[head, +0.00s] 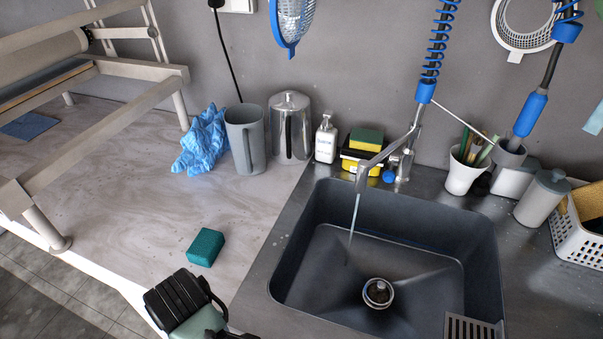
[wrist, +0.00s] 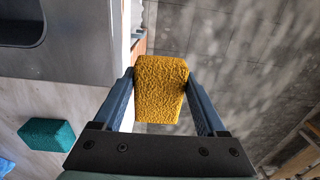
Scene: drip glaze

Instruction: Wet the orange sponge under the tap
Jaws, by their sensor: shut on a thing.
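The orange sponge (wrist: 161,88), a yellow-orange rough block, is between the two fingers of my gripper (wrist: 160,100) in the wrist view. The gripper is shut on it, over the counter's front edge and floor. In the head view my arm's end shows at the bottom, left of the sink; the held sponge is not visible there. The metal tap (head: 372,163) stands behind the sink (head: 283,245), and a thin stream of water (head: 353,220) falls from its spout into the basin. The sponge is apart from the water.
A teal sponge (head: 205,247) lies on the counter (head: 120,190), also in the wrist view (wrist: 47,134). Behind are a blue cloth (head: 203,140), grey jug (head: 245,140), steel pitcher (head: 290,130) and soap bottle (head: 326,140). A brush cup (head: 465,175) and white basket (head: 580,235) stand right.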

